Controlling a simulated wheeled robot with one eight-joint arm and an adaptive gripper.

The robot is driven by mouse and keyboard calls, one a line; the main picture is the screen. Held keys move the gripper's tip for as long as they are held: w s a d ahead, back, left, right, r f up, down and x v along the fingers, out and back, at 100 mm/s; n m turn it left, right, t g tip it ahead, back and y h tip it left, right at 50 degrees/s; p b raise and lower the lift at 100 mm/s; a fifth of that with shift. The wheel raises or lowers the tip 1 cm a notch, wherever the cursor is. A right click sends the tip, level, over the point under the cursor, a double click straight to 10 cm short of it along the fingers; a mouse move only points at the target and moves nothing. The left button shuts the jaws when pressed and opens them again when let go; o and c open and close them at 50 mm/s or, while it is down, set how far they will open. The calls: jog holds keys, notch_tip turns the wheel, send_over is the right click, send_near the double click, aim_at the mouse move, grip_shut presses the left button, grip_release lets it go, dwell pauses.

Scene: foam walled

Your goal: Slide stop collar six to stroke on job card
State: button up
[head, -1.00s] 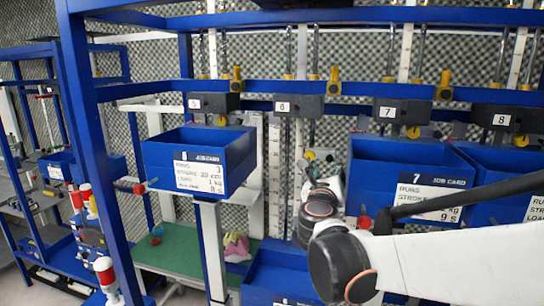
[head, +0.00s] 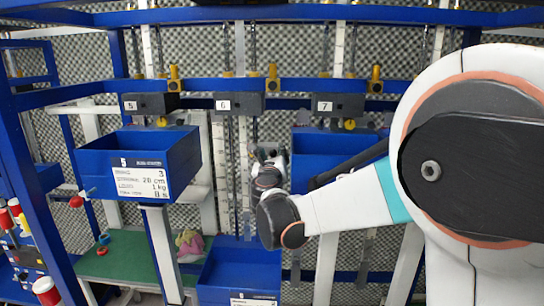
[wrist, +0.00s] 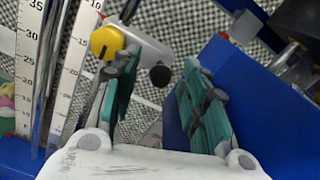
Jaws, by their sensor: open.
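In the wrist view a stop collar with a yellow knob (wrist: 108,42) sits beside a scale (wrist: 78,70) marked in tens and fives. Its pale grey body ends in a black knob that shows between my fingers. My gripper (wrist: 158,92) is open, with teal pads; the left fingertip is near the yellow knob, but contact cannot be told. In the head view my gripper (head: 268,158) is in front of the column under the black block labelled 6 (head: 238,104) and hides the collar. The job card of bay 6 (head: 253,301) is cut off at the bottom edge.
A blue bin (wrist: 262,115) stands close by my right finger in the wrist view. In the head view the bin of bay 5 (head: 100,162) stands left of my gripper, and the low bin of bay 6 (head: 238,262) is below. Blue frame posts flank the bays.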

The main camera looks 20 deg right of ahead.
grip_shut()
jog(key=shift+r+b, duration=0.2)
jog(key=shift+b, duration=0.25)
grip_release()
jog(key=shift+s, duration=0.15)
jog(key=v, duration=1.2)
